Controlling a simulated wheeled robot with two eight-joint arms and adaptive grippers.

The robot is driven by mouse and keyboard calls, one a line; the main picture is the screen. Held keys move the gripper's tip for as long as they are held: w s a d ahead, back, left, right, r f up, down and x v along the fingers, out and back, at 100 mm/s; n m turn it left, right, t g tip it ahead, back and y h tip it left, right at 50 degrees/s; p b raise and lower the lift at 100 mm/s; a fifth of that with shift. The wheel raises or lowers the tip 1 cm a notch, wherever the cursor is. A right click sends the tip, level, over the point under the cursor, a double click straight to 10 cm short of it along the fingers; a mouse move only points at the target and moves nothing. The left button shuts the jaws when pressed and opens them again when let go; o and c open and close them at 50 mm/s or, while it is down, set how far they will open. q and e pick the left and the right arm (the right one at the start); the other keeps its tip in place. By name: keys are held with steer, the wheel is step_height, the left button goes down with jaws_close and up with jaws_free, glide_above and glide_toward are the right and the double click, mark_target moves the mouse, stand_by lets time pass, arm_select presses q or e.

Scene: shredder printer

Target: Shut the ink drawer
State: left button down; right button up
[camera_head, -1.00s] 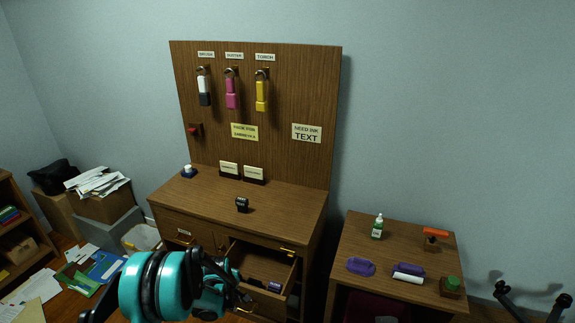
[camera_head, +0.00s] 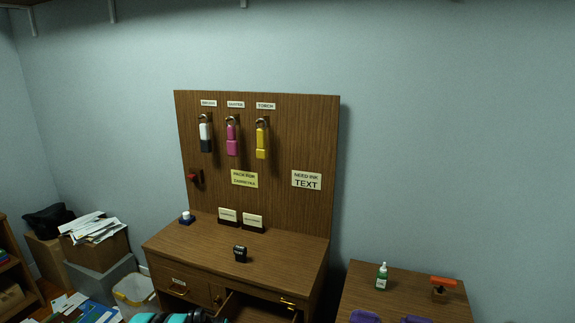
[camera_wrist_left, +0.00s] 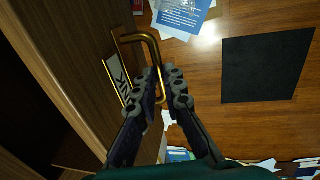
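The ink drawer (camera_head: 254,309) stands open in the lower right part of the desk in the head view; its front is below the picture edge. In the left wrist view a wooden drawer front carries a pale label (camera_wrist_left: 116,80), partly hidden, ending in what looks like "NK", and a brass handle (camera_wrist_left: 152,48). My left gripper (camera_wrist_left: 163,82) is at this handle, its fingers close together with the bar between their tips. In the head view only teal parts of my left arm show at the bottom edge.
A black stamp (camera_head: 240,253) stands on the desk top (camera_head: 200,245). A side table (camera_head: 365,288) at the right holds a green bottle (camera_head: 382,277) and an orange-handled tool (camera_head: 443,284). A bin (camera_head: 133,290) and papers lie left of the desk. A dark mat (camera_wrist_left: 265,68) lies on the floor.

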arm_select(q)
steer(key=shift+w+d+b, duration=0.2)
steer(key=shift+w+d, duration=0.45)
steer(key=shift+w, duration=1.2)
steer(key=shift+w+d+b, duration=0.2)
steer(key=shift+w+d, duration=0.45)
steer(key=shift+w, duration=1.15)
steer(key=shift+w+d+b, duration=0.2)
steer(key=shift+w+d, duration=0.45)
steer(key=shift+w, duration=1.2)
steer(key=shift+w+d, duration=0.4)
steer(key=shift+w, duration=0.75)
steer(key=shift+w+d, duration=0.45)
steer(key=shift+w, duration=0.7)
steer(key=shift+w+d, duration=0.4)
steer(key=shift+w, duration=0.75)
steer(key=c, duration=2)
jaws_free()
steer(key=shift+w, duration=0.15)
steer(key=o, duration=0.7)
steer(key=shift+r, duration=0.1)
steer(key=r+p, duration=0.1)
steer(key=r, duration=0.2)
steer(key=s+r+p, duration=0.1)
steer(key=r, duration=0.1)
steer(key=shift+s+a+r+p, duration=0.1)
steer(key=shift+a+r+p, duration=0.05)
steer(key=shift+r+p, duration=0.2)
